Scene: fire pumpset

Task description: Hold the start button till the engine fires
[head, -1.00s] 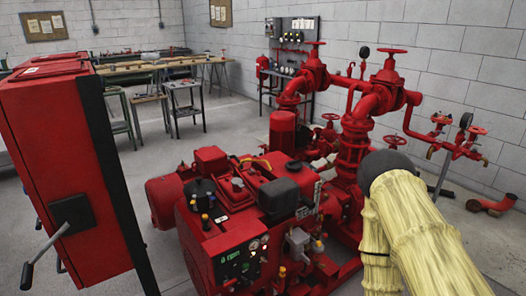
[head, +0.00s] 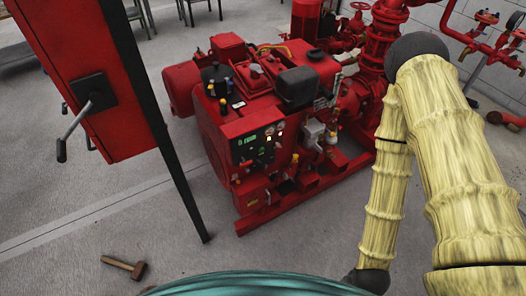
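The red diesel engine pumpset (head: 262,95) stands in the middle of the head view. Its dark control panel (head: 258,141), with small lights and buttons, faces me on the near side. The buttons are too small to tell which is the start button. My yellow arm fills the right side of the view, with its lower end near the bottom edge. My gripper is not in view, so its state and its distance from the panel do not show.
A tall red cabinet (head: 88,60) with a lever handle (head: 78,120) and a dark leg stands at the left. A wooden mallet (head: 124,266) lies on the floor at the lower left. Red pipes and valves (head: 385,35) rise behind the engine. The floor before the engine is clear.

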